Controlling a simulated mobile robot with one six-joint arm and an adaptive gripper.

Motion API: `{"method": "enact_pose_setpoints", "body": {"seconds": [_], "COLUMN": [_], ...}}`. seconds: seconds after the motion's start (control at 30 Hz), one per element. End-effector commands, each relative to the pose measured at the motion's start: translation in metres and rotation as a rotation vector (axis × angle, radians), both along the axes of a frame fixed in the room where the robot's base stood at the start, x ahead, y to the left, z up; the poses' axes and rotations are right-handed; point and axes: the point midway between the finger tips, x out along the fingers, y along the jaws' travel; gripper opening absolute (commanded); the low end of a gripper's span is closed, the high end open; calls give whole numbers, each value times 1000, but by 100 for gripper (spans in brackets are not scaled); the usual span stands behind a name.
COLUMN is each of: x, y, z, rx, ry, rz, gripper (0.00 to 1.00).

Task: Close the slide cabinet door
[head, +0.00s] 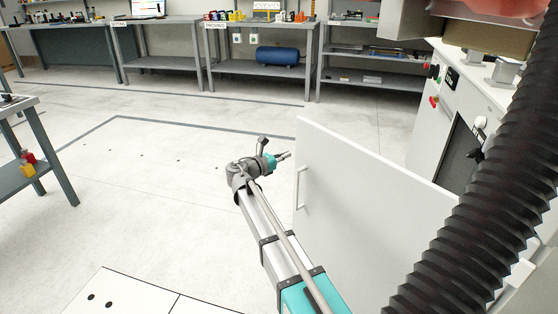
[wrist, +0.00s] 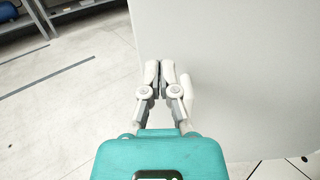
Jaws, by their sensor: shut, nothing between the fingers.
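The cabinet door (head: 365,215) is a large light-grey panel standing open on the right of the head view. Its vertical bar handle (head: 300,188) is near its left edge. My gripper (head: 287,155) is shut and empty, close to the door's left edge, above and left of the handle. In the wrist view, my gripper (wrist: 167,68) shows its fingers together in front of the door panel (wrist: 240,75), near its left edge. I cannot tell whether the fingertips touch the panel.
A white machine (head: 475,100) stands behind the door on the right. A black ribbed hose (head: 470,200) crosses the right foreground. Grey workbenches (head: 260,68) line the back, one holding a blue cylinder (head: 277,56). A grey table (head: 45,150) stands at left. The floor between is clear.

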Motion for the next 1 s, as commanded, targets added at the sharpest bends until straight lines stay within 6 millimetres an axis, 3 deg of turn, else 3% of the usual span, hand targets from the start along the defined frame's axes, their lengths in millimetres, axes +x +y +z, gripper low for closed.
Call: {"method": "enact_pose_setpoints", "body": {"seconds": [0.3,0.77,0.8,0.9,1.0], "x": [26,30,27,31,33], "y": [-27,-33,-55,-38,-34], "z": [0,0,0,0,0], "rx": [0,0,0,0,0], "ry": [0,0,0,0,0], "rz": [0,1,-6,0,-1], "gripper": [0,0,0,0,0]}}
